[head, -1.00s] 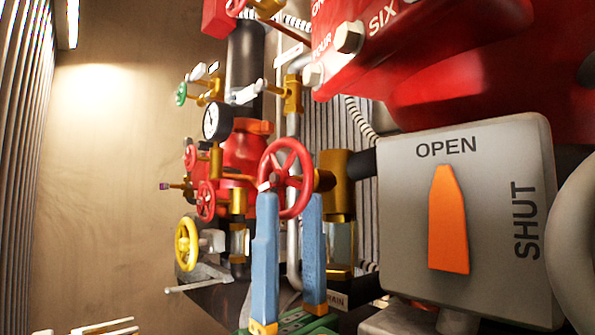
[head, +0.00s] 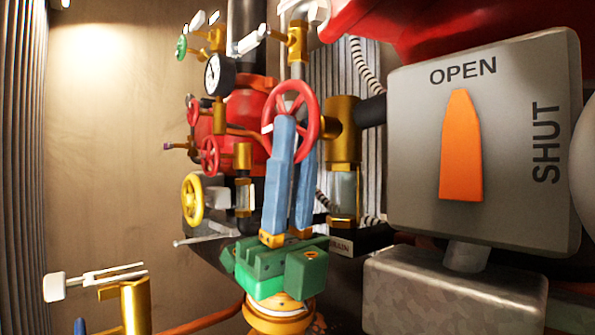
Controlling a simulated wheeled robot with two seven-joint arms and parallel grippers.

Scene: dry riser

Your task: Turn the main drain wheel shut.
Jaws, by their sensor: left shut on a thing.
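The red main drain wheel (head: 313,103) stands in the middle of the head view, on a brass valve (head: 343,127) to its right. A tag reading "RAIN" (head: 341,246), partly hidden, sits below it. My left gripper (head: 295,135) reaches up from below with two blue fingers and a green body. Its fingers are shut on the wheel's lower rim and cover part of it. The exact contact behind the fingers is hidden. My right gripper is not in view.
A grey plate (head: 410,160) to the right has an orange pointer (head: 462,150) upright at OPEN. Left are a pressure gauge (head: 212,75), small red wheels (head: 209,156) and a yellow wheel (head: 192,198). A brass valve with a pale lever (head: 134,305) stands at lower left.

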